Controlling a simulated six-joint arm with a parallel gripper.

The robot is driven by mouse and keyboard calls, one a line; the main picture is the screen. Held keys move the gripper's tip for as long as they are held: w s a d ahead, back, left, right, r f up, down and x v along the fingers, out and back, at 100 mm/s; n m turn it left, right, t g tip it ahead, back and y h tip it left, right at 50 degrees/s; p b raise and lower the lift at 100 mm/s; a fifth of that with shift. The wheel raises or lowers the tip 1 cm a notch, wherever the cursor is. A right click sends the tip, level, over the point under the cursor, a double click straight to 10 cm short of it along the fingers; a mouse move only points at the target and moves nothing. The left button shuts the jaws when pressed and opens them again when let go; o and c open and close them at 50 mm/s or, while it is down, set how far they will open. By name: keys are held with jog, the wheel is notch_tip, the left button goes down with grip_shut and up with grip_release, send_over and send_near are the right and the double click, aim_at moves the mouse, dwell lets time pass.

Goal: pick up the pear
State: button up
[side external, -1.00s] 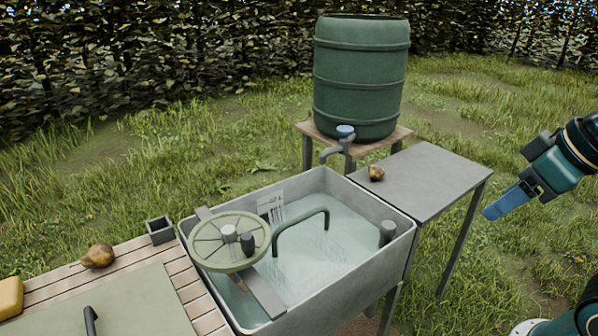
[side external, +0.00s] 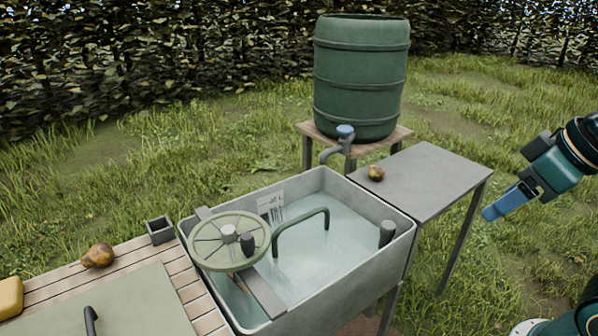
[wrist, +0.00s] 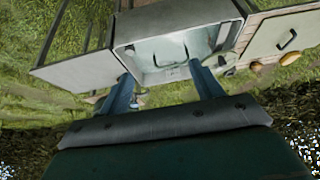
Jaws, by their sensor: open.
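One brown-yellow pear (side external: 376,173) lies on the grey side table, near its back left edge by the sink. Another pear (side external: 98,256) lies on the slatted wooden counter at the left. My gripper (side external: 489,212) hangs in the air right of the side table, apart from both pears. In the wrist view its two blue fingers stand wide apart with nothing between them, so my gripper (wrist: 161,70) is open and empty. A small brown shape at the right of the wrist view looks like the counter pear (wrist: 257,67). The side-table pear is not clear there.
The sink (side external: 398,238) with water, a green arched handle (side external: 300,227) and a spoked wheel (side external: 229,241) stands between counter and side table (side external: 430,180). A green barrel (side external: 361,80) with a tap (side external: 340,145) stands behind. A yellow block (side external: 10,297) sits far left.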

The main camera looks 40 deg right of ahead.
jog(key=m+g, duration=0.5)
jog(key=m, duration=0.2)
send_over(308, 267)
notch_tip(308, 267, down, 37)
jog(key=shift+s+d+r+y, duration=0.2)
jog(key=shift+s+d+y, duration=0.1)
jog(key=shift+d, duration=0.1)
jog(key=shift+w+a+f, duration=0.1)
jog(key=shift+f, duration=2.05)
jog(key=shift+w+a+f, duration=0.1)
jog(key=shift+f, duration=2.05)
